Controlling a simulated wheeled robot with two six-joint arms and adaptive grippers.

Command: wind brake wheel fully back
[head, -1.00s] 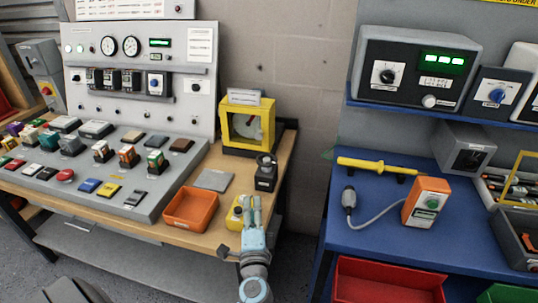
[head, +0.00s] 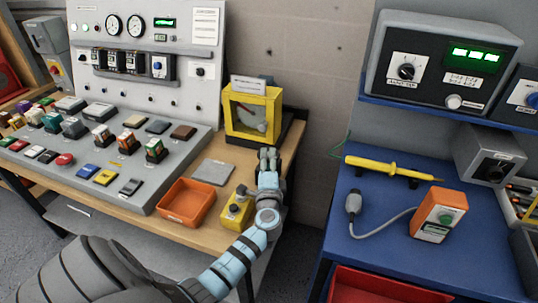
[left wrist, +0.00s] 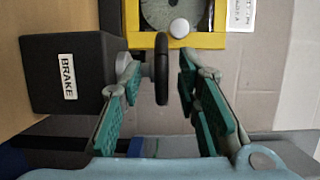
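The brake unit is a black box with a white BRAKE label (left wrist: 69,75) at the left of the left wrist view. Its dark wheel (left wrist: 162,68) shows nearly edge-on, right of the box. My left gripper (left wrist: 159,88) is open, with one teal-padded finger on each side of the wheel. A gap shows between the wheel and the right finger; the left finger is very near the wheel, and I cannot tell if it touches. In the head view my left gripper (head: 268,160) covers the brake unit. My right gripper is not in view.
A yellow-framed gauge (head: 253,112) stands just behind my left gripper. A yellow button box (head: 235,207), an orange tray (head: 187,203) and a grey plate (head: 213,172) lie to the left. A blue bench (head: 375,208) with a yellow probe (head: 390,170) is at right.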

